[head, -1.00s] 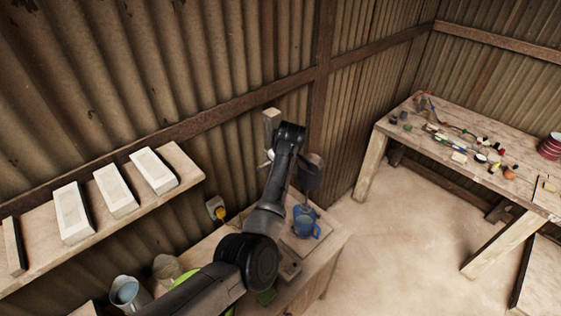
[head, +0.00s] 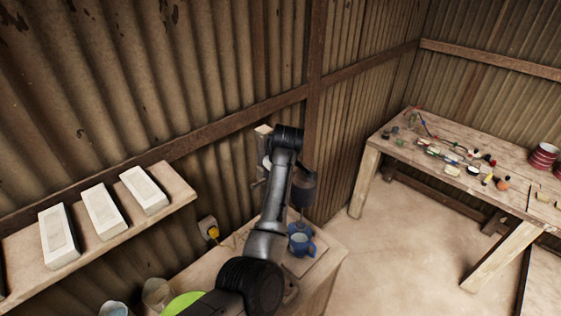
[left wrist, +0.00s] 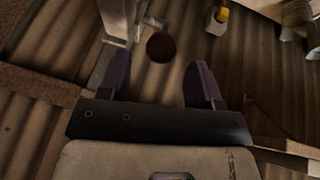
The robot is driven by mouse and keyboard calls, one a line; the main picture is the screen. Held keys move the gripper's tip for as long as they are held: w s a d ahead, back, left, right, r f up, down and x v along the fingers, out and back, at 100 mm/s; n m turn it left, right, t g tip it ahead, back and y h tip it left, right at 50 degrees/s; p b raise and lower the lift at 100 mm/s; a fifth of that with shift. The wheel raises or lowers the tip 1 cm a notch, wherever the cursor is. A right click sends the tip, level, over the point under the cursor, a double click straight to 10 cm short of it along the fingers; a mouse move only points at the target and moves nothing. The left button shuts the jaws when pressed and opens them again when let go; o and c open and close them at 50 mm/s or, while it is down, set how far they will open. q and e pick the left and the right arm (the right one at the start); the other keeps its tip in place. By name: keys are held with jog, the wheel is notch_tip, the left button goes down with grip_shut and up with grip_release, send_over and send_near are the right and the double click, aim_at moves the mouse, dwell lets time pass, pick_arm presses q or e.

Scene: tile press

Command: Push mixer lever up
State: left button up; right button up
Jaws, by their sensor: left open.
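The mixer stands on the small workbench in the head view. Its pale-topped post (head: 263,150) and dark cylinder (head: 304,190) show on either side of my left arm, with a blue mug (head: 300,240) below. My arm hides much of the mixer. In the left wrist view, a dark round knob (left wrist: 160,47), which looks like the lever's end, appears between the fingertips of my open left gripper (left wrist: 158,62). I cannot tell whether it touches them. A pale metal post (left wrist: 115,18) is beside the left finger. My right gripper is out of view.
A wall shelf (head: 185,192) with white blocks is at the left. The corrugated wall is close behind the mixer. A long table (head: 375,140) with small parts stands at the right, with bare floor before it.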

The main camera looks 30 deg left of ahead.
pick_arm(q)
jog(key=b+v, duration=0.1)
jog(key=v, duration=0.7)
jog(key=shift+b, duration=0.3)
